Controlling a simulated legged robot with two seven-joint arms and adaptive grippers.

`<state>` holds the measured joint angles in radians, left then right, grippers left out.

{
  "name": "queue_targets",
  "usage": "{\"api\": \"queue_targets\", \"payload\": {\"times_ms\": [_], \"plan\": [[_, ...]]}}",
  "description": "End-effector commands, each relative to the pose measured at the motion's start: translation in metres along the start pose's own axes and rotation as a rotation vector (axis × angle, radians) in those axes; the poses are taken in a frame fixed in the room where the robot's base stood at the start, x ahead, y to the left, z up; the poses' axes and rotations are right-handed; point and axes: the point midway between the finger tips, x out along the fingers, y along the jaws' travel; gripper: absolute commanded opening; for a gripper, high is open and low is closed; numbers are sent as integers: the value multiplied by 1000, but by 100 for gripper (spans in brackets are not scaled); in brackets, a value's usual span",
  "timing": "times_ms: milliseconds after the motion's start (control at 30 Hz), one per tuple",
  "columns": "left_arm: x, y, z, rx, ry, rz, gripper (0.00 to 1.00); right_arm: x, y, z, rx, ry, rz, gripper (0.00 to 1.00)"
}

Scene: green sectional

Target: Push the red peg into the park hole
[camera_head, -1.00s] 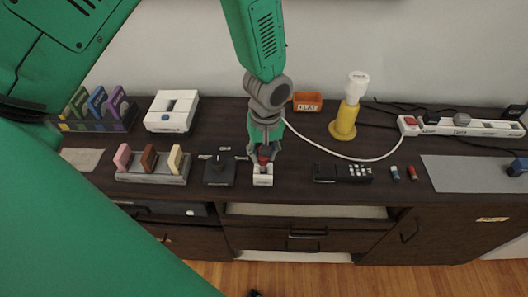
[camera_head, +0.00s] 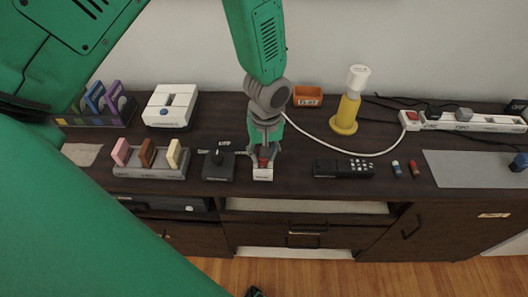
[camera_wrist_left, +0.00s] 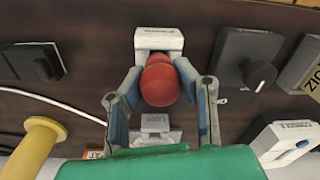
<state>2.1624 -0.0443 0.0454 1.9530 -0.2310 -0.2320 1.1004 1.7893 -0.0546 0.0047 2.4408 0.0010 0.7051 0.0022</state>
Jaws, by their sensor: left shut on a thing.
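The red peg (camera_wrist_left: 159,82) has a round head and sits between my left gripper's fingers in the left wrist view. In the head view it is a small red spot (camera_head: 264,162) partly hidden by the fingers. My left gripper (camera_head: 264,152) points down and is shut on the peg. The peg is at a white labelled block (camera_head: 263,174) near the cabinet's front edge, which also shows in the left wrist view (camera_wrist_left: 158,41). A second pale labelled block (camera_wrist_left: 155,124) lies behind. The peg's lower end and any hole under it are hidden. My right gripper is not in view.
A black box with a knob (camera_head: 218,166) stands just left of the white block. A black handset (camera_head: 343,168) lies to the right. A yellow bottle (camera_head: 347,112) and white cable (camera_head: 330,152) are behind. A holder with coloured blocks (camera_head: 150,170) is further left.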

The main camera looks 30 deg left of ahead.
Motion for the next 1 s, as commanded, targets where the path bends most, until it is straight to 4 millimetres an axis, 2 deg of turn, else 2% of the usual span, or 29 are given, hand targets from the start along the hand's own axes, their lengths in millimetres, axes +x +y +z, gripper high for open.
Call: {"api": "queue_targets", "payload": {"times_ms": [567, 600, 633, 667, 1000], "plan": [[15, 1, 0, 0, 0, 0, 0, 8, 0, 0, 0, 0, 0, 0], [14, 1, 0, 0, 0, 0, 36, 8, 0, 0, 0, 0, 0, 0], [14, 1, 0, 0, 0, 0, 47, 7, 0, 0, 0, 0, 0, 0], [14, 1, 0, 0, 0, 0, 50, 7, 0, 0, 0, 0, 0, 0], [12, 1, 0, 0, 1, 1, 50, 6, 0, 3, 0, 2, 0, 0]]}}
